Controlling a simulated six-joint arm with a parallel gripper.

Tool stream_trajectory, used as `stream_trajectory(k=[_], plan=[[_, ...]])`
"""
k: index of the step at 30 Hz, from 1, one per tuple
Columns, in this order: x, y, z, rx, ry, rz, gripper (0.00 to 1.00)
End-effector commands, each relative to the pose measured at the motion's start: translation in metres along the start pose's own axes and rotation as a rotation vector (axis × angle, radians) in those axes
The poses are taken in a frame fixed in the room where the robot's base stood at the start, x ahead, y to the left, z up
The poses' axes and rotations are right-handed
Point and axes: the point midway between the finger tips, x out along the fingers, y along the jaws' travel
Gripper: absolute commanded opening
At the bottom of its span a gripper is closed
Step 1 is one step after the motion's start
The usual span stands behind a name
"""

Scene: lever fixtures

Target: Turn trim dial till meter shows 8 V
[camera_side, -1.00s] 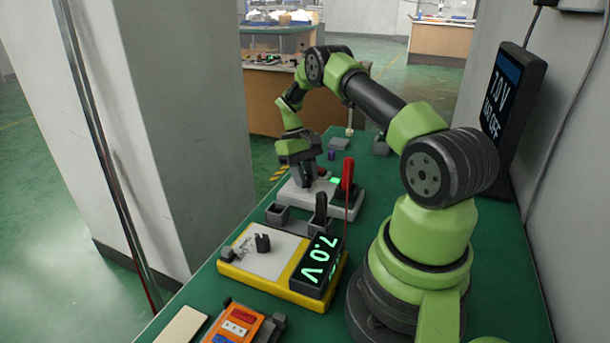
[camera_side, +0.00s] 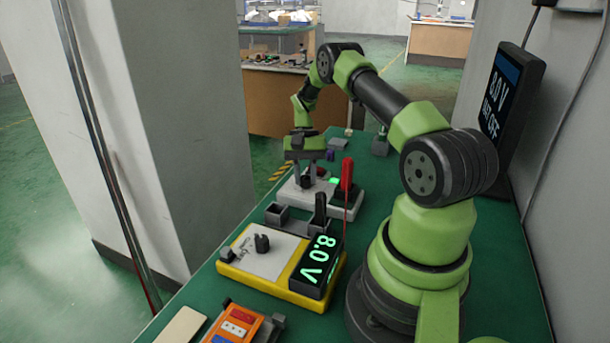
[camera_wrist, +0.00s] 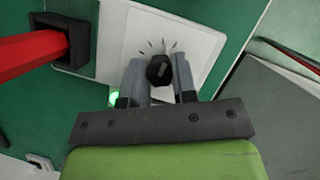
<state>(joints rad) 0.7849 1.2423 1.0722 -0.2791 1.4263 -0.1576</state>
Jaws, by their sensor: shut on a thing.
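The trim dial (camera_wrist: 160,70) is a small black knob with a pale pointer mark on a white plate with tick marks. My gripper (camera_wrist: 159,78) has a finger on each side of it, shut on it. In the side view my gripper (camera_side: 304,185) reaches down to the grey-white fixture (camera_side: 342,202), and the dial itself is hard to make out there. The meter display (camera_side: 317,262), on a yellow box, reads 8.0 V in green digits. The wall screen (camera_side: 506,95) also shows 8.0 V, with a second line that seems to end in OFF.
A red lever (camera_side: 347,174) stands upright on the same fixture, right of my gripper; it fills the wrist view's left (camera_wrist: 30,55). A green light (camera_wrist: 114,97) glows beside the dial. A grey bracket (camera_side: 290,221) and an orange unit (camera_side: 236,325) stand nearer the camera.

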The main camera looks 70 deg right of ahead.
Motion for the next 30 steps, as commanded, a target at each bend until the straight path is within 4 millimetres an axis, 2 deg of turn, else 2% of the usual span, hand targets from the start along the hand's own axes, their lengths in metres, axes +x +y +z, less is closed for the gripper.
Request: stream_trajectory(k=[11,12,15,24,26,30], plan=[[-0.001,0.000,0.000,0.004,0.000,-0.003,0.02],[-0.001,0.000,0.000,0.004,0.000,-0.003,0.33],[-0.001,0.000,0.000,0.004,0.000,-0.002,0.51],[-0.003,0.000,0.000,0.002,0.001,-0.001,0.51],[-0.007,0.000,0.000,0.002,0.002,-0.002,0.51],[-0.030,0.000,-0.001,0.003,0.006,-0.004,0.51]])
